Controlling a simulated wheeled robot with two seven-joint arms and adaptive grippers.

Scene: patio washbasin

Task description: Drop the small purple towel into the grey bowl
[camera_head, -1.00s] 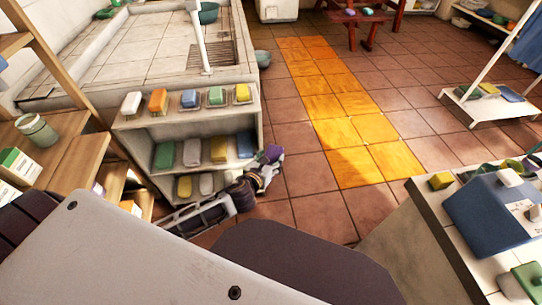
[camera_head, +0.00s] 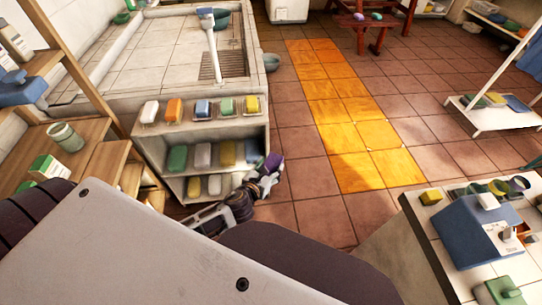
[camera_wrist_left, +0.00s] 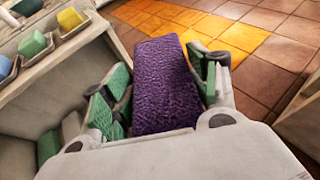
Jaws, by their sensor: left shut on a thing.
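The small purple towel (camera_wrist_left: 165,75) is a textured purple slab between the green-padded fingers of my left gripper (camera_wrist_left: 163,92). The gripper is shut on it. In the head view my left gripper (camera_head: 266,177) is at the right end of the low shelf unit, with the purple towel (camera_head: 273,162) showing as a small patch at its tip. A small grey bowl (camera_head: 271,62) sits on the floor against the basin's right side, farther back than the gripper. The bowl does not show in the left wrist view. My right gripper is not in view.
The shelf unit (camera_head: 262,128) holds several coloured blocks close to my left arm. The washbasin (camera_head: 140,75) stands behind it, with a green bowl inside. A tiled counter (camera_head: 443,232) with a blue scale stands at the right. The tiled floor between is clear.

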